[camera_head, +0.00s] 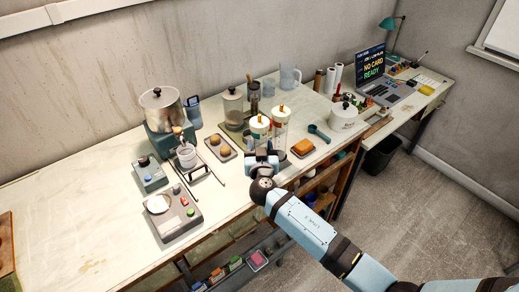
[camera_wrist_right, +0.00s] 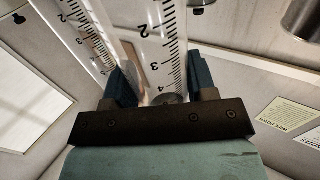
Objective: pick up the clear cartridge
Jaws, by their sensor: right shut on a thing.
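My right gripper (camera_head: 262,160) is at the front of the bench, at two clear cartridges with orange and white tops. In the wrist view its dark fingers (camera_wrist_right: 163,84) are shut on a clear cartridge (camera_wrist_right: 160,45) with black graduation marks, gripped near its 4 mark. A second clear cartridge (camera_wrist_right: 85,35) with marks stands beside it, outside the fingers. In the head view one cartridge (camera_head: 259,130) is at left and the other (camera_head: 281,120) at right. The gripper hides their lower ends, so I cannot tell whether the held one touches its support. My left gripper is out of view.
A scale (camera_head: 173,214) stands front left. The bench's far left is mostly clear.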

